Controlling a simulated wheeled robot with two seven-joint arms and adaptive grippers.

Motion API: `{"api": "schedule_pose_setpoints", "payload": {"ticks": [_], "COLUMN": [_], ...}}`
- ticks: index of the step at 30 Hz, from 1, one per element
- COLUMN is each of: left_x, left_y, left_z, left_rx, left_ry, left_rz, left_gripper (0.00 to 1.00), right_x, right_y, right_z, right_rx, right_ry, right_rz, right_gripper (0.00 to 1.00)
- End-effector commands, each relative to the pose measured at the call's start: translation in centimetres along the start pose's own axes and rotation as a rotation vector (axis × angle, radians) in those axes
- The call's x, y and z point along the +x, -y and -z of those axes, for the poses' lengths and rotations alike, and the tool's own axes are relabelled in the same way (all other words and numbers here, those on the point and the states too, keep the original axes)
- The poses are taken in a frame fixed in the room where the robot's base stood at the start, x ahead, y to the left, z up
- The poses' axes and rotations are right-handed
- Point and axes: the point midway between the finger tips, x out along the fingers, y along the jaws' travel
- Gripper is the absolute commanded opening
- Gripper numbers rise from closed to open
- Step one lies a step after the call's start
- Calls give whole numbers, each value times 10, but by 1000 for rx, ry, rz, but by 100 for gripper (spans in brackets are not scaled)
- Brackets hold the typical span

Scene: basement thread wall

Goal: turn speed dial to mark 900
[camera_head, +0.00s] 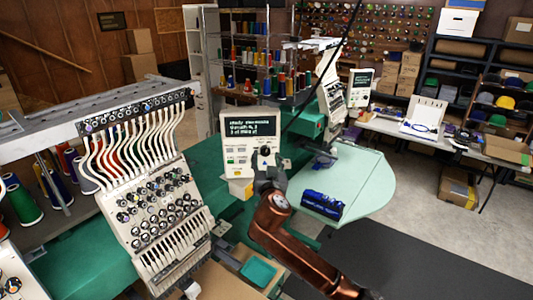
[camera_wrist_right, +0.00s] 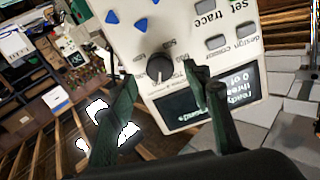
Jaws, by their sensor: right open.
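The speed dial (camera_wrist_right: 158,68) is a round dark knob on the white control panel (camera_wrist_right: 195,28), seen upside down in the right wrist view. Small numbers ring the dial, too small to read surely, so I cannot tell which mark it points at. In the head view the panel (camera_head: 232,130) stands upright beside the embroidery machine, with a lit text screen (camera_head: 250,124). My right gripper (camera_head: 267,163) is in front of the panel's lower right part. In the wrist view its open fingers (camera_wrist_right: 164,82) lie on either side of the dial, apparently without gripping it. My left gripper is out of view.
The embroidery machine head (camera_head: 160,205) with many white tubes stands left of the panel. A blue bundle (camera_head: 322,205) lies on the green table (camera_head: 365,185) to the right. Blue arrow buttons (camera_wrist_right: 147,24) and grey buttons (camera_wrist_right: 215,42) sit near the dial.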

Motion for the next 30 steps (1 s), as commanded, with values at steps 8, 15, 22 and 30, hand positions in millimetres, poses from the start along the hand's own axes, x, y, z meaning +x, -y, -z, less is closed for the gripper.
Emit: {"api": "schedule_pose_setpoints", "payload": {"ticks": [8, 15, 22, 30], "left_x": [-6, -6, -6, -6], "left_y": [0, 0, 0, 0], "left_z": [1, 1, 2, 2], "left_rx": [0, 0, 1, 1], "left_ry": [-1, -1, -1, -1], "left_rz": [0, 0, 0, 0], "left_gripper": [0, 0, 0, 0], "right_x": [22, 24, 24, 24], "right_y": [1, 0, 0, 0], "right_z": [0, -1, -1, -1], "right_rx": [-1, 0, 0, 0], "right_ry": [0, 1, 1, 1], "right_rz": [1, 1, 1, 1], "right_gripper": [45, 45, 31, 13]}}
